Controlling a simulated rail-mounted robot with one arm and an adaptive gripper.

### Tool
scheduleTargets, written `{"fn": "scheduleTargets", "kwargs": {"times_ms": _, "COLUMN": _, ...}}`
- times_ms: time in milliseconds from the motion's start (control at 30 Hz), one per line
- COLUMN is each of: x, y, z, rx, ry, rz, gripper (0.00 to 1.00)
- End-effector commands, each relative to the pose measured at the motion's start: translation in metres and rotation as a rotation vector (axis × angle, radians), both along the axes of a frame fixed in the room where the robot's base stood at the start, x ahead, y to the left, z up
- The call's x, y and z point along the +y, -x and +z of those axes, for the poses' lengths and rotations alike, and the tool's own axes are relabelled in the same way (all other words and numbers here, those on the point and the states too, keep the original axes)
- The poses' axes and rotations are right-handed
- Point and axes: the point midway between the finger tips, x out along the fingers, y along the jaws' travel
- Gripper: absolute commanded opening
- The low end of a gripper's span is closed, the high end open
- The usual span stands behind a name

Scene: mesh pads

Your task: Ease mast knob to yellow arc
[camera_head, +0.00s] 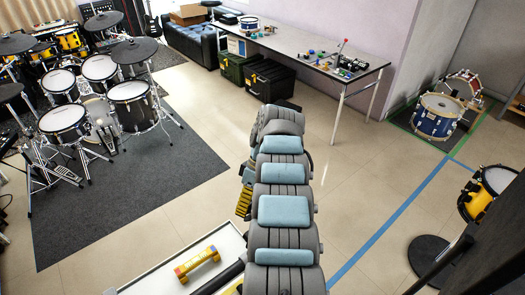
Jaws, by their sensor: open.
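A small device (350,65) with dark and pale parts sits near the right end of the long table (300,48). A thin upright piece with a red tip (344,42) stands beside or on it; it may be the mast knob, but it is too small to tell. I cannot make out a yellow arc. My arm rises from the bottom middle, and its far end stops on the near side of the table, well apart from the device. My gripper is hidden beyond the arm's far links.
Black and green cases (270,81) stand under the table. Small coloured items and a drum (249,23) are on top. A drum kit (100,68) on a dark mat fills the left. Drums (437,117) stand at right. A yellow-red bar (197,263) lies on a white surface below.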

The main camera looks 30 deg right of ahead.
Motion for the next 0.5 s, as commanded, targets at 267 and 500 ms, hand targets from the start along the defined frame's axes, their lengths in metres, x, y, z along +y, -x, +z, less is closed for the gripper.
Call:
{"fn": "scheduleTargets", "kwargs": {"times_ms": 267, "x": 0.0021, "y": 0.0011, "z": 0.0027, "rx": 0.004, "ry": 0.008, "rz": -0.01, "gripper": 0.71}}
{"fn": "scheduleTargets", "kwargs": {"times_ms": 500, "x": 0.0011, "y": 0.0013, "z": 0.0034, "rx": -0.001, "ry": 0.023, "rz": -0.024, "gripper": 0.71}}
